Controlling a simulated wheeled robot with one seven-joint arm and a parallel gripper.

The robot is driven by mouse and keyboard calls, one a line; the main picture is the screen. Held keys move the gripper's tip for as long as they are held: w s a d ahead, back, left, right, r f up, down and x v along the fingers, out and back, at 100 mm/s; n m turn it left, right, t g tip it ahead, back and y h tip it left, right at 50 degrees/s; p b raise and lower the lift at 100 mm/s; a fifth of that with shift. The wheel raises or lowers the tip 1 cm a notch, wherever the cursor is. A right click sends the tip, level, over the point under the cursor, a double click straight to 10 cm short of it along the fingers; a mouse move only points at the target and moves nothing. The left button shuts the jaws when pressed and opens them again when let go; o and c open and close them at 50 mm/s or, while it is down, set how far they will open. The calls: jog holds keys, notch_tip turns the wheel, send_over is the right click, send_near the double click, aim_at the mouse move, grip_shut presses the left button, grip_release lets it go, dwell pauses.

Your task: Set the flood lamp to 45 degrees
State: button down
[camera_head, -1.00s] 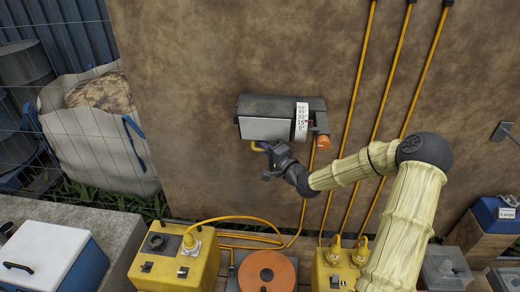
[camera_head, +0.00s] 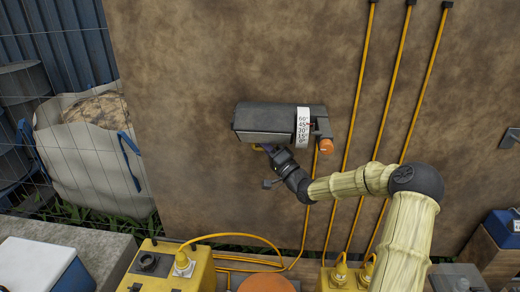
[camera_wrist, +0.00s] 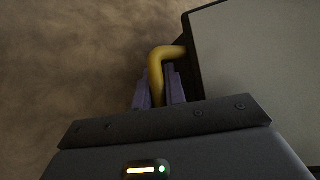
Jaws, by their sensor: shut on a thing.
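The flood lamp (camera_head: 265,118) is a dark grey box on the brown wall. Its front face points downward and is hidden in the head view; the wrist view shows the pale grey face (camera_wrist: 255,65) at the right. A white angle scale (camera_head: 303,130) at its right end runs from 0 to 60 degrees. A small red mark beside the scale appears level with about 45, though it is tiny. My gripper (camera_wrist: 158,90) is shut on the lamp's yellow handle (camera_wrist: 168,52), between purple fingers. An orange knob (camera_head: 326,146) sits at the lamp's right.
Yellow cables (camera_head: 357,90) run down the wall right of the lamp. Yellow boxes (camera_head: 195,270) with plugs stand below, with a cable arching between. A white sack (camera_head: 95,155) and wire fence are at left. The wall around the lamp's left and top is clear.

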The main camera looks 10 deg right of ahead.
jog(key=shift+a+f, duration=0.1)
jog(key=shift+a, duration=0.15)
jog(key=c, duration=1.9)
grip_release()
jog(key=shift+o, duration=0.9)
jog(key=shift+w+a+f, duration=0.1)
jog(key=shift+w+a, duration=0.05)
jog(key=b+v, duration=0.2)
jog(key=v, duration=1.5)
jog(key=shift+d+f, duration=0.1)
jog(key=shift+d, duration=0.15)
